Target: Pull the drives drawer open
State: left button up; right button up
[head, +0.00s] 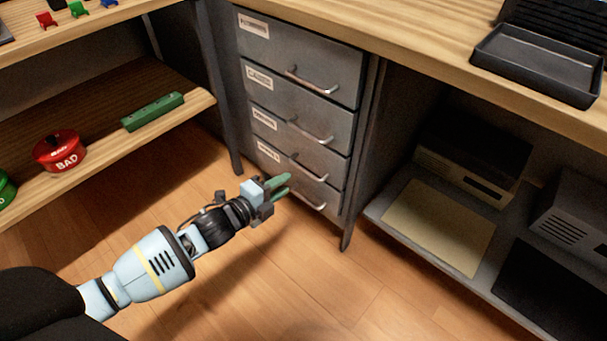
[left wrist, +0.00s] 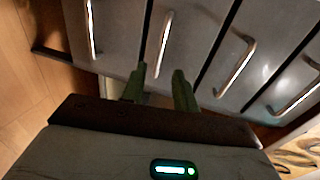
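A grey drawer cabinet (head: 300,50) stands under the bench, its stacked drawers each with a pale label and a bar handle. All its drawers look shut. The labels are too small to read, so I cannot tell which is the drives drawer. My left gripper (head: 284,184) is low before the cabinet, by the lower drawers. In the left wrist view its green fingers (left wrist: 160,82) are apart with nothing held between them. They point towards the handle (left wrist: 163,45) second from the left and do not close on it. My right gripper is not in view.
A wooden shelf (head: 105,150) at the left holds a red tin (head: 60,151) marked BAD and a green bar (head: 153,111). A black tray (head: 538,64) sits on the bench top. Equipment boxes (head: 472,160) stand on the low shelf at right. The wooden floor (head: 300,290) is clear.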

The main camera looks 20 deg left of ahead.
pick_arm(q)
jog(key=b+x, duration=0.3)
jog(key=x, duration=0.4)
jog(key=shift+w+b, duration=0.35)
jog(key=shift+d, duration=0.1)
grip_shut()
